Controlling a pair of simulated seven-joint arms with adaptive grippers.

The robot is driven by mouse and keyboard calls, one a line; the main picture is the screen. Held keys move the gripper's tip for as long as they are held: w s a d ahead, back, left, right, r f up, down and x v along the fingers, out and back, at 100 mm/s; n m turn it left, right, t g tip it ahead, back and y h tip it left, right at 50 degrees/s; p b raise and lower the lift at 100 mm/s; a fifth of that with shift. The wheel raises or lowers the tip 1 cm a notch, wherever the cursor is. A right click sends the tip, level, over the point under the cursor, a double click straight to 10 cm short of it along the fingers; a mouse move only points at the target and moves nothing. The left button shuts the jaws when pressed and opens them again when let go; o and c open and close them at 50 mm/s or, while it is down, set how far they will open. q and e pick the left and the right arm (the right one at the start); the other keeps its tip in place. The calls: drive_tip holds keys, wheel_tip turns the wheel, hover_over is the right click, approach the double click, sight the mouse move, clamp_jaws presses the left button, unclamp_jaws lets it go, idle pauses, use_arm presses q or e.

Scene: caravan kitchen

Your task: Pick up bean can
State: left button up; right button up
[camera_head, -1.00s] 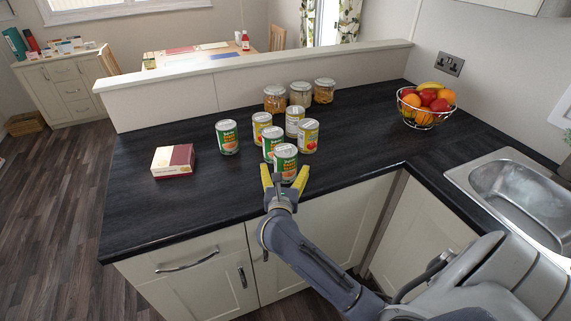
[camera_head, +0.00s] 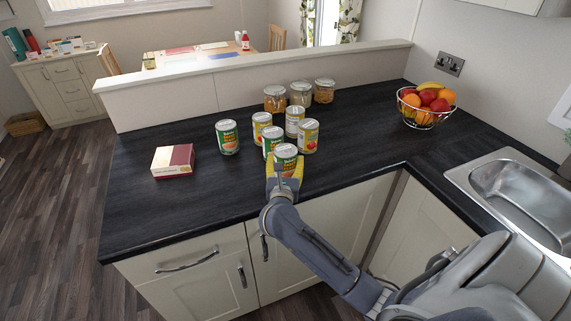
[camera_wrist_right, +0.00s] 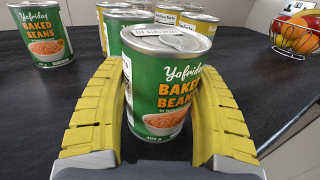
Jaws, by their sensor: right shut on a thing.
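A green baked beans can (camera_head: 286,152) stands upright near the counter's front edge, its lower part hidden by my right gripper (camera_head: 285,171). In the right wrist view the same can (camera_wrist_right: 160,85) sits between the two yellow fingers of the right gripper (camera_wrist_right: 162,105), which is shut on it. A second green can (camera_head: 272,137) stands just behind it. A third green baked beans can (camera_head: 227,137) stands apart to the left and also shows at the upper left of the wrist view (camera_wrist_right: 42,35). My left gripper is not in view.
Yellow-labelled cans (camera_head: 308,136) stand close behind and right of the held can. Glass jars (camera_head: 300,94) line the low wall. A red and cream box (camera_head: 173,161) lies left. A fruit basket (camera_head: 425,107) and sink (camera_head: 515,195) are right. The counter's front left is clear.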

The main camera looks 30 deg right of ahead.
drive_tip(key=c, duration=0.6)
drive_tip(key=shift+c, duration=0.9)
drive_tip(key=shift+r, duration=0.15)
